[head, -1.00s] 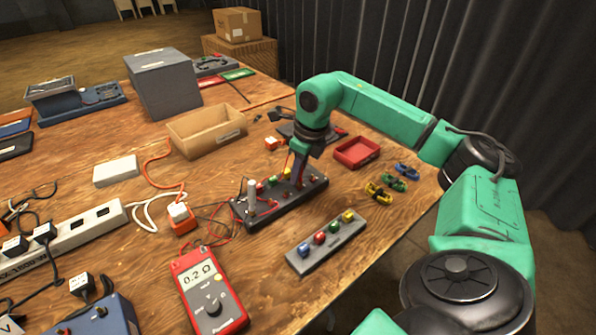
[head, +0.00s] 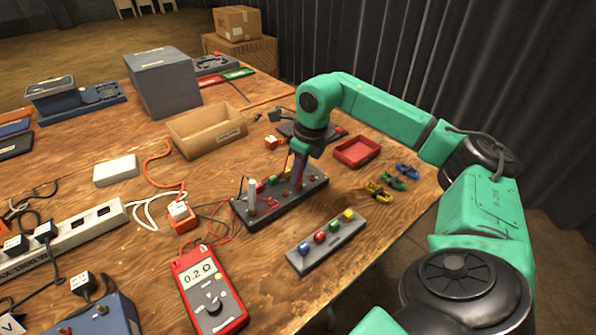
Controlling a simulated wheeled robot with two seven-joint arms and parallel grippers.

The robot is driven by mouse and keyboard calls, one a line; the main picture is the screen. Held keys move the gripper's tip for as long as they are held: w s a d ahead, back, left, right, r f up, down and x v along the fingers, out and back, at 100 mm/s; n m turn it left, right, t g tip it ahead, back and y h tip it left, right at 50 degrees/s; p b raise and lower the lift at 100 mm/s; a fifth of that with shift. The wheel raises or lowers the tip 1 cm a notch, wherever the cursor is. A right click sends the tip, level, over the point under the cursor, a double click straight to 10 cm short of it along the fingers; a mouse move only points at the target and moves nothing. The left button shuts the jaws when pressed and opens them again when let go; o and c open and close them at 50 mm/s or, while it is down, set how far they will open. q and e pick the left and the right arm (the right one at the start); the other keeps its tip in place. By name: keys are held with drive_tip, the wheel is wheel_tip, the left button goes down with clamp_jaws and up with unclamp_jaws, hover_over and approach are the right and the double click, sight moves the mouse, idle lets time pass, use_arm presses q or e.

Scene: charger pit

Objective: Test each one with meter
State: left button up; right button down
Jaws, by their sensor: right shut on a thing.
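My right gripper (head: 301,180) points down at the right part of a dark test block (head: 262,215). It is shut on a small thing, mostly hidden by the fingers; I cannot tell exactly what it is. A pale upright post (head: 252,190) stands at the block's left end. A grey rack (head: 326,243) in front holds blue, red, green and yellow pieces. My left gripper is not in view.
Blue, green and yellow clips (head: 393,182) lie near the right table edge. A cardboard tray (head: 207,130), a grey box (head: 163,82) and a power strip (head: 70,238) with cables occupy the left and back.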

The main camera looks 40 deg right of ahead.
drive_tip(key=shift+f, duration=0.15)
drive_tip(key=shift+c, duration=2)
unclamp_jaws()
drive_tip(key=p+v, duration=0.2)
drive_tip(key=w+p+v, duration=0.1)
drive_tip(key=p+v, duration=0.1)
drive_tip(key=v, duration=0.1)
drive_tip(key=p+v, duration=0.2)
drive_tip(key=shift+w+a+r+p, duration=0.15)
drive_tip(key=shift+a+r+p, duration=0.1)
drive_tip(key=shift+r+p, duration=0.1)
